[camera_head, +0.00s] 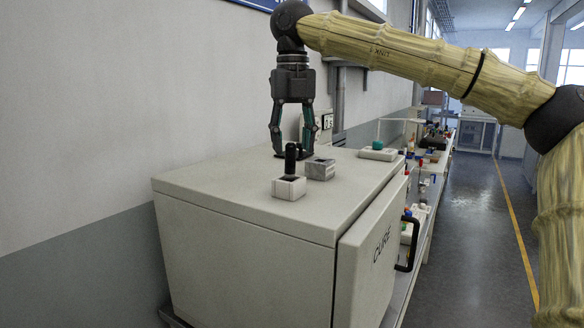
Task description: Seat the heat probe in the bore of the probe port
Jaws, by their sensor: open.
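A black upright cylinder, which looks like the heat probe (290,159), stands in a small white block (289,188) on top of a pale cabinet. A small grey block (320,172) with a dark opening in its top sits just behind and to the right. I cannot tell for sure which block is the probe port. My gripper (293,152) points down over the cabinet top, its fingers apart. Its fingertips appear close behind the black cylinder and near the grey block. I cannot tell the exact depth between them. Nothing shows held between the fingers.
The pale cabinet (230,197) has a front door (362,262) marked "CURE" with a black handle (408,243). A flat white box with a teal knob (378,145) sits farther back. A wall is at left. A cluttered bench runs behind. The cabinet top's left part is clear.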

